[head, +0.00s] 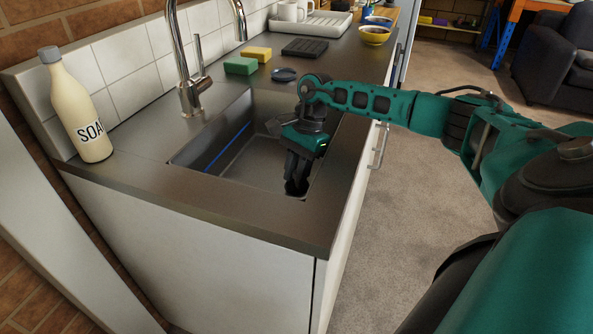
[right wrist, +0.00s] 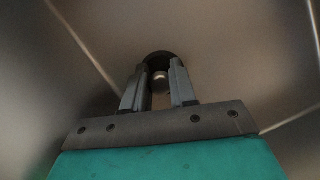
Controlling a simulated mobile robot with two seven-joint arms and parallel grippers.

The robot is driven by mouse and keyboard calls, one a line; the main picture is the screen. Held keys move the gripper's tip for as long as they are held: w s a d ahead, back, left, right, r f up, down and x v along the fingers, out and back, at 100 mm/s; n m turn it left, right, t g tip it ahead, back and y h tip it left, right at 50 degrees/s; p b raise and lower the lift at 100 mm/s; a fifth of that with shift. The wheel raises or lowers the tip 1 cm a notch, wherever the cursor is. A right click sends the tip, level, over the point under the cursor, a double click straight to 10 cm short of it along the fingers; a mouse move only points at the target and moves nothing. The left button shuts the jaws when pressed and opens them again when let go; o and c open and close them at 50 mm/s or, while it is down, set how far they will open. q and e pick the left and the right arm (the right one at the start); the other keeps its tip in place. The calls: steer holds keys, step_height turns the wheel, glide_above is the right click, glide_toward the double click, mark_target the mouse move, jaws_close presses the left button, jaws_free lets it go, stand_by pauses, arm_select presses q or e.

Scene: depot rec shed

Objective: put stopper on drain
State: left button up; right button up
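In the right wrist view a dark round piece with a small lighter knob (right wrist: 160,75), which looks like the stopper, lies just beyond my fingertips at the sink floor. My right gripper (right wrist: 157,72) is open, a finger on each side of the knob with a narrow gap to it. In the head view my right gripper (head: 297,187) points down inside the sink (head: 235,170), near its front right corner. The drain is not clearly visible; the gripper and dark piece cover that spot. I cannot tell whether the piece sits in it. My left gripper is not in view.
The tap (head: 188,95) stands behind the sink. A soap bottle (head: 75,105) stands at the left. Green (head: 240,66) and yellow (head: 257,54) sponges, a small dark round dish (head: 284,74) and a black tray (head: 303,47) lie beyond the sink. The sink walls are close around my gripper.

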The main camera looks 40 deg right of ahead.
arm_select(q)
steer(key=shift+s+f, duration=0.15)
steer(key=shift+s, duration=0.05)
arm_select(e)
steer(key=o, duration=0.4)
steer(key=shift+o, duration=0.2)
steer(key=shift+r, duration=0.25)
arm_select(q)
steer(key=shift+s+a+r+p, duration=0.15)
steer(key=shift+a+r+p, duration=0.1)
steer(key=shift+p, duration=0.5)
arm_select(e)
steer(key=v, duration=1.1)
steer(key=shift+d+r, duration=0.15)
steer(key=shift+r, duration=0.15)
